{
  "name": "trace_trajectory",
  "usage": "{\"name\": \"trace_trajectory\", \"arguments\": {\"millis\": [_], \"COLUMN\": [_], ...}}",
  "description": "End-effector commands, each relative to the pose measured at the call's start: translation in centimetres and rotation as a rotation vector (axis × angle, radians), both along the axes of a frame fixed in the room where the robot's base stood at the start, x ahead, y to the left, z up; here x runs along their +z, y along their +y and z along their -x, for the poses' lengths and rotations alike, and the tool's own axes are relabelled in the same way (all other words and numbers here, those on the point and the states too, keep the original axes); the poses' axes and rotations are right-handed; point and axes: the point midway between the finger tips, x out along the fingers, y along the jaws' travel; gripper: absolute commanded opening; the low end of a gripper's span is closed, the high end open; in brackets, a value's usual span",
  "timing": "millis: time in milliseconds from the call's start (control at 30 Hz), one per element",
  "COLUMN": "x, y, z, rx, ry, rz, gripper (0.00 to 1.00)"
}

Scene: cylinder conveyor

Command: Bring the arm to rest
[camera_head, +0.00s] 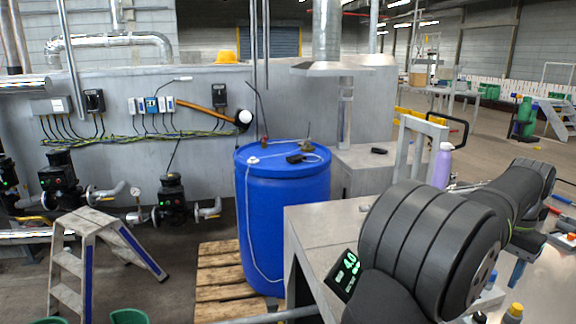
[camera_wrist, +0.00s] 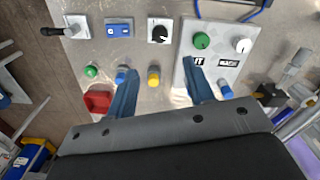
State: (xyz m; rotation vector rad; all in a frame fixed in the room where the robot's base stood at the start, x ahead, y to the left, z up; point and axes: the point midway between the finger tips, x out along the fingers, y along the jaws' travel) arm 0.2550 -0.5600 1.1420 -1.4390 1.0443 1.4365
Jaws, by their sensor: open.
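My gripper (camera_wrist: 162,84) is open in the wrist view, with two blue fingers apart and nothing between them but the tabletop and a yellow knob. The fingers point at a metal surface that carries knobs and buttons. The right finger overlaps a light panel (camera_wrist: 226,62) with a green knob (camera_wrist: 201,39) and a white knob (camera_wrist: 243,45). In the head view my dark arm fills the lower right and covers part of the metal table (camera_head: 320,222). The gripper is largely hidden there.
In the wrist view a red block (camera_wrist: 97,102) lies by the left finger and a black knob (camera_wrist: 158,34) stands above. In the head view a blue barrel (camera_head: 283,215) stands left of the table, and a purple bottle (camera_head: 442,166) stands behind my arm.

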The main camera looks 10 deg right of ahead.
Motion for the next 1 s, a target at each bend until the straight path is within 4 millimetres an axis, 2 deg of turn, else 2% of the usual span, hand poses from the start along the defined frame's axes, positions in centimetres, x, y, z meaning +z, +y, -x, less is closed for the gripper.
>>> {"name": "trace_trajectory", "arguments": {"millis": [33,400,600,800,1000], "x": [-1.1,-8.5,-11.5,-13.0,-13.1], "y": [0.1,0.1,0.0,0.0,0.0], "z": [0.0,0.0,0.0,0.0,0.0], "rx": [0.0,0.0,0.0,0.0,0.003], "ry": [0.001,0.002,0.001,0.001,0.0], "rz": [-0.004,-0.006,-0.004,-0.003,-0.001], "gripper": [0.48,0.48,0.48,0.48,0.48]}}
